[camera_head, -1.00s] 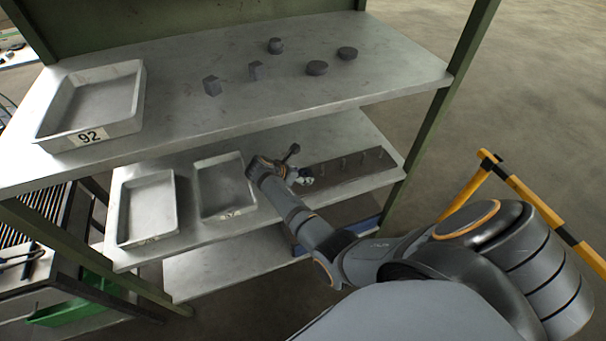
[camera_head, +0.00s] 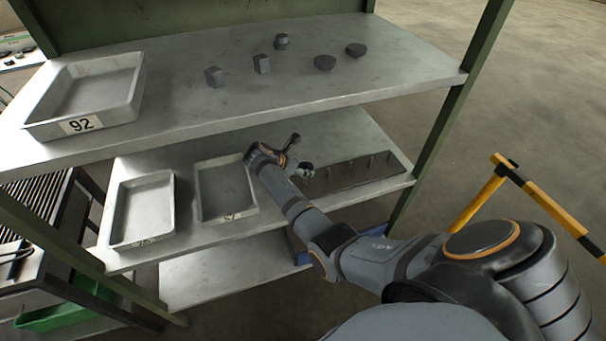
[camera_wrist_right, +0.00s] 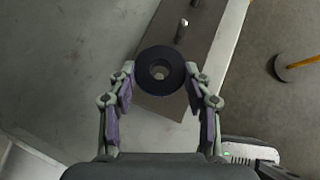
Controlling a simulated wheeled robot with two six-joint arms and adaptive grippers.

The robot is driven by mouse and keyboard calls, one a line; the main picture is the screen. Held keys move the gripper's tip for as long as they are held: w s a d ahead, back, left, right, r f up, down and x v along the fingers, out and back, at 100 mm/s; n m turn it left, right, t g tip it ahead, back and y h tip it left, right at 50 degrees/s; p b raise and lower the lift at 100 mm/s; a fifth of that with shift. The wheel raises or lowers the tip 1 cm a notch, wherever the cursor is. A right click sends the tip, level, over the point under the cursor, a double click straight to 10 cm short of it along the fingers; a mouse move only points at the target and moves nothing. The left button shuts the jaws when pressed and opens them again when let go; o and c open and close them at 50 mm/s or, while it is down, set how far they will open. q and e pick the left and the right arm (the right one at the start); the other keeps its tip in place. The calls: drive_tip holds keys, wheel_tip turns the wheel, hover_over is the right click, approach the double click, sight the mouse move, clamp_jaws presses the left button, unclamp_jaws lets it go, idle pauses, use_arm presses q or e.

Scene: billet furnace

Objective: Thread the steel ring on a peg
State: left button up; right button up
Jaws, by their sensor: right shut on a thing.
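The dark steel ring (camera_wrist_right: 147,81) shows in the right wrist view between the two fingers of my right gripper (camera_wrist_right: 161,76), which is shut on it. Its hole faces the camera, and something pale shows through it; I cannot tell whether that is a peg top. The peg board (camera_head: 347,181) is a dark strip with several upright pegs on the middle shelf. In the head view my right gripper (camera_head: 305,170) is at the board's left end, where it partly hides the board. One peg (camera_wrist_right: 181,31) stands clear just beyond the ring. My left gripper is not in view.
Two grey trays (camera_head: 119,213) (camera_head: 203,214) sit on the middle shelf left of my right arm. The upper shelf (camera_head: 190,125) overhangs the back, with tray 92 (camera_head: 137,104) and several small dark pieces. A green post (camera_head: 440,140) stands at the right.

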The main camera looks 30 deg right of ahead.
drive_tip(key=shift+w+f+b, duration=0.1)
drive_tip(key=shift+f+b, duration=0.4)
drive_tip(key=shift+f, duration=0.75)
drive_tip(key=o, duration=1.6)
drive_tip(key=shift+f, duration=0.1)
drive_tip(key=v, duration=1.2)
